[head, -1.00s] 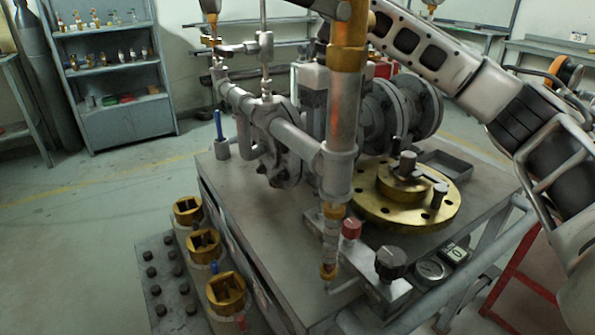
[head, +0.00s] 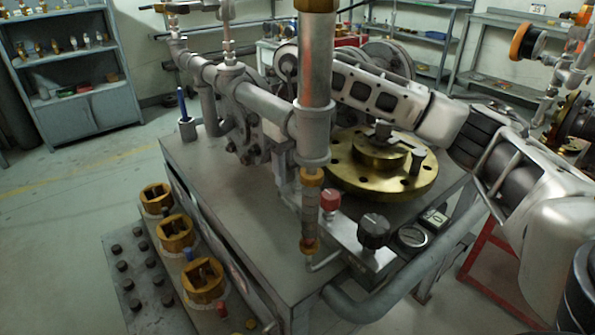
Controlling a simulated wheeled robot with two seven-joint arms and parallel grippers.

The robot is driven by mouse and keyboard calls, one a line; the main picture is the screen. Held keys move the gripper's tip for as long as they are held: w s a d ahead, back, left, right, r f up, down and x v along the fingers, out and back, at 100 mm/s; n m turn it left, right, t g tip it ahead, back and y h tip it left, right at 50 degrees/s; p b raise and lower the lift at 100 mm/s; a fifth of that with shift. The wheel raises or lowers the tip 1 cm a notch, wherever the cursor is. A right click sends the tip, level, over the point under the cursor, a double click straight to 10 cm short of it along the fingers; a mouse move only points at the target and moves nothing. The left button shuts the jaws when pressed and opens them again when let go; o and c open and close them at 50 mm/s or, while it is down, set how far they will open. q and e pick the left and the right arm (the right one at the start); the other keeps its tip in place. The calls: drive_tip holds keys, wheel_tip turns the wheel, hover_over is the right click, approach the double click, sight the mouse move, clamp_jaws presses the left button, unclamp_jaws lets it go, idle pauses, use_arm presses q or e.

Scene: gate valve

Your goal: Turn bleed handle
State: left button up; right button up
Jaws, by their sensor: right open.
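The gate valve assembly stands on a grey bench (head: 222,200), with a thick upright pipe (head: 315,110) at its front. I cannot tell for certain which part is the bleed handle. A red knob (head: 329,199) and a larger black knob (head: 373,231) sit on the front plate, near a brass fitting (head: 311,178) below the pipe. My right arm comes in from the right, above the brass flange (head: 345,183). My right gripper (head: 284,62) is open at its far end, partly hidden behind the pipe, apart from both knobs. My left gripper is not in view.
Brass square sockets (head: 174,233) line the bench's left side. A blue-handled tool (head: 182,104) stands in a cup at the back left. A round gauge (head: 413,236) sits right of the black knob. A curved grey rail (head: 385,295) borders the front. The floor at left is clear.

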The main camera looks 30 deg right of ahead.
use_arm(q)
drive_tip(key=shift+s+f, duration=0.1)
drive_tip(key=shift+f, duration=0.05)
use_arm(e)
drive_tip(key=shift+f, duration=0.55)
drive_tip(key=c, duration=1)
